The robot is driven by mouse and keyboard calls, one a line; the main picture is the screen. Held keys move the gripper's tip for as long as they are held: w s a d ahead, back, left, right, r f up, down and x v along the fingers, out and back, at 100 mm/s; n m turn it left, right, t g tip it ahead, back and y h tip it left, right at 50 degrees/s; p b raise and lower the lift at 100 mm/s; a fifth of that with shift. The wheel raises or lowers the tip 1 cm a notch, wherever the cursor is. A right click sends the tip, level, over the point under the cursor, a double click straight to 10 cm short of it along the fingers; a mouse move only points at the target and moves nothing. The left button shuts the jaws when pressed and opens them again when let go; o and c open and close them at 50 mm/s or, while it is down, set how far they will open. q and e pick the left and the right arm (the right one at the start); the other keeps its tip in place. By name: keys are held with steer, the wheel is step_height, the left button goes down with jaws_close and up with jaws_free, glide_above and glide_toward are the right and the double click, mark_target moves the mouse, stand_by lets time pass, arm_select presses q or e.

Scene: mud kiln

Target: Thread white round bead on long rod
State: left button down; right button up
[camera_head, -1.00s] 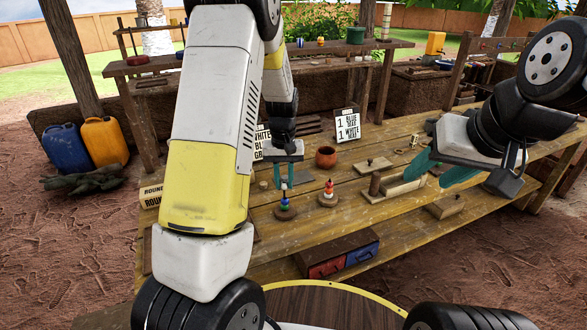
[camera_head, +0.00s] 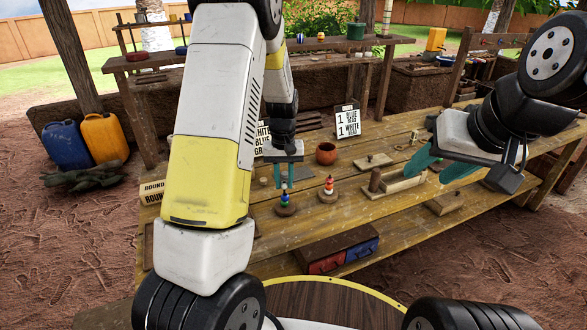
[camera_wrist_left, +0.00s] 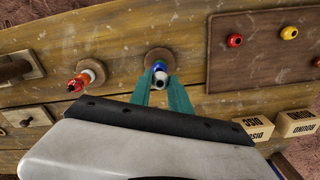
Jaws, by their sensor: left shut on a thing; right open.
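A blue bead (camera_wrist_left: 159,66) shows just beyond the white bead, over the stand's base (camera_wrist_left: 160,55). The rod is mostly hidden by the beads and fingers. I cannot tell whether the white bead is around the rod tip or just above it. My right gripper (camera_head: 440,165) is open and empty at the right.
A second stand with red, orange and white beads (camera_head: 328,187) is close to the right of the fingers. A clay pot (camera_head: 326,153), a wooden block with a peg (camera_head: 376,180) and sign cards (camera_head: 347,122) stand around. Red and yellow beads lie on a brown board (camera_wrist_left: 262,40).

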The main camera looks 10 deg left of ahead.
stand_by(0.3)
arm_select(q)
steer(key=c, duration=1.1)
jaws_free()
steer(key=shift+c, duration=0.2)
steer(key=shift+r, duration=4.05)
steer(key=s+d+r+m+t+h, duration=0.1)
steer(key=s+r+t+h, duration=0.15)
steer(key=s+r, duration=0.95)
steer(key=s+d+r+m+t, duration=0.1)
steer(key=s+r+m+t, duration=0.1)
steer(key=s, duration=1)
step_height(320, 180, up, 3)
steer(key=shift+f+t, duration=0.1)
steer(key=shift+t, duration=0.75)
